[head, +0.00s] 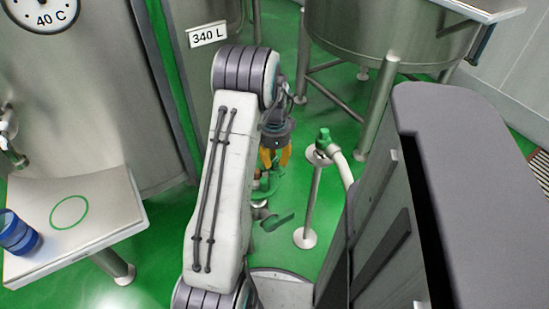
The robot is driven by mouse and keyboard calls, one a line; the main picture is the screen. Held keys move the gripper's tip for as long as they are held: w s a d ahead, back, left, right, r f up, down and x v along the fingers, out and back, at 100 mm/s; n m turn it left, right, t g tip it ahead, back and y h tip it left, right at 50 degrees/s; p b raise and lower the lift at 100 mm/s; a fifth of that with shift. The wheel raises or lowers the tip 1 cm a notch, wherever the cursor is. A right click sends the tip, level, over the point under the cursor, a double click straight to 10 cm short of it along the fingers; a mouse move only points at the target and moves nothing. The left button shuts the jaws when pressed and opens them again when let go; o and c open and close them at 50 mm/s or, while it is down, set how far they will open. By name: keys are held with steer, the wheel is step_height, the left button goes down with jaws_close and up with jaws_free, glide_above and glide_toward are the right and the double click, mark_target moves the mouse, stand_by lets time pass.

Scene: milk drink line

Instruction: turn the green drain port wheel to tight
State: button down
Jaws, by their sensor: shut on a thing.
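My gripper (275,160), with orange fingers, points down just right of my white arm link. It is shut on the green drain port wheel (264,187), which shows only in part beneath the fingers. My arm hides the wheel's left side. The exact contact and any tight marking are too small to make out.
A green handle (278,221) lies low below the wheel. A pipe stand with a green fitting (323,139) rises close on the right. A steel tank (390,35) stands behind, and a steel table (110,205) with a blue container (18,232) is at left.

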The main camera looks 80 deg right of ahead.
mark_target(275, 159)
steer(key=shift+f+m, duration=0.15)
steer(key=shift+m, duration=2.05)
steer(key=shift+a, duration=0.1)
steer(key=c, duration=0.9)
jaws_free()
steer(key=shift+r, duration=0.2)
step_height(275, 159, up, 12)
steer(key=shift+f, duration=0.1)
steer(key=shift+s, duration=0.1)
